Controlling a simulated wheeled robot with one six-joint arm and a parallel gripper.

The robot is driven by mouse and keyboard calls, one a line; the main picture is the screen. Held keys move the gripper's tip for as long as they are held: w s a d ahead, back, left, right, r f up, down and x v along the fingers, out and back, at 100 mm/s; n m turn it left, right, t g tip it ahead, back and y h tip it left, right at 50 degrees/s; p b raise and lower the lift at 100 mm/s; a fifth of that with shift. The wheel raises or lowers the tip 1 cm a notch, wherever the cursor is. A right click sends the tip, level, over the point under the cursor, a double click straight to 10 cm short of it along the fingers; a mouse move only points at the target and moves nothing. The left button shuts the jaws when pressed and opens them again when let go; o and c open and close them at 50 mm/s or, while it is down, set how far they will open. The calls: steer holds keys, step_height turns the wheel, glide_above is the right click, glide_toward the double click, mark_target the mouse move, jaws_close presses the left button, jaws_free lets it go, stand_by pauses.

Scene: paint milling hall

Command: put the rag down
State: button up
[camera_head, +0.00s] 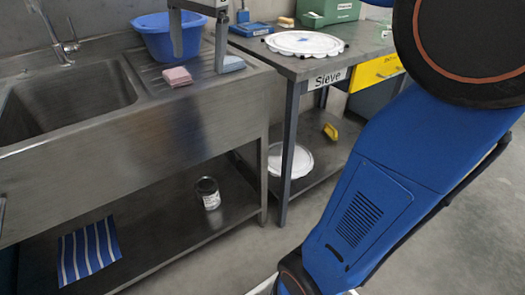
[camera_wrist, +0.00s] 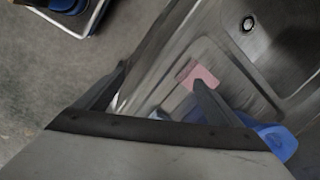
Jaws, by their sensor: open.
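The rag, a blue cloth with white stripes (camera_head: 90,252), lies flat on the lower shelf (camera_head: 155,232) under the sink, at its left part. It does not show in the wrist view. My gripper (camera_head: 199,62) is open above the sink's drainboard, well above and apart from the rag. Its two fingers also show spread in the wrist view (camera_wrist: 158,92), with nothing held between them.
A pink sponge-like block (camera_head: 178,77) lies on the drainboard near my gripper, beside a blue bowl (camera_head: 166,45). A can (camera_head: 208,193) stands on the lower shelf. The sink basin (camera_head: 65,105) is empty. A table marked "Sieve" (camera_head: 328,79) stands to the right.

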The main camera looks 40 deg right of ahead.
steer(key=s+d+f+n+t, duration=0.1)
steer(key=s+f+n, duration=0.5)
steer(key=s+f, duration=0.5)
steer(key=s+d+f+n+t+h, duration=0.1)
steer(key=s+d+f+n+t, duration=0.1)
steer(key=s+f+n, duration=0.4)
steer(key=s+f, duration=0.5)
steer(key=f, duration=0.2)
steer(key=shift+s+d, duration=0.2)
steer(key=shift+d, duration=0.05)
steer(key=shift+o, duration=0.5)
